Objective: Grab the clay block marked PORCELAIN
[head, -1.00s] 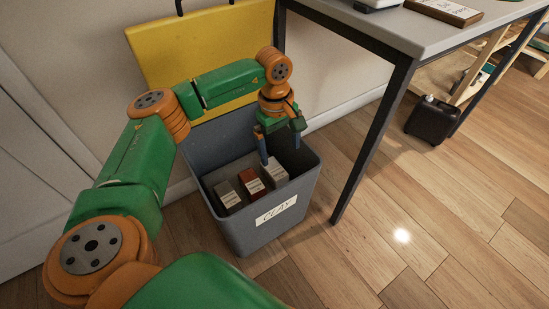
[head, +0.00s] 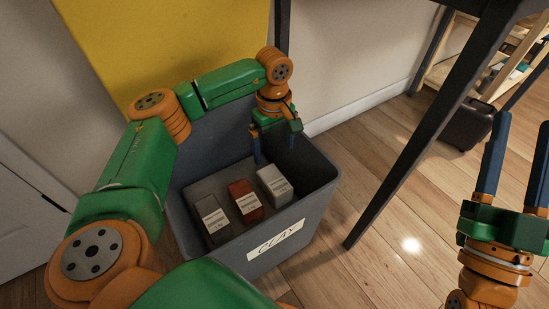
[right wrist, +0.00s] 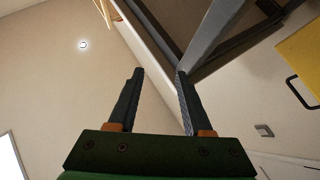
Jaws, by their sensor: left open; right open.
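Three clay blocks stand in a grey bin labelled CLAY (head: 325,183): a grey-brown one (head: 211,217), a red-brown one (head: 244,203) and a whitish one (head: 276,188). Each bears a pale label whose print is too small to read, so I cannot confirm which says PORCELAIN. My left gripper (head: 275,150) is open and points down into the bin, just behind and above the whitish block, with nothing between its fingers. My right gripper (head: 523,120) is open and empty, raised at the right. Its fingers also show in the right wrist view (right wrist: 159,72).
The bin's yellow lid (head: 165,45) stands open behind it. A dark table leg (head: 425,135) slants just right of the bin. A dark case (head: 468,124) and a wooden shelf (head: 455,60) are farther back.

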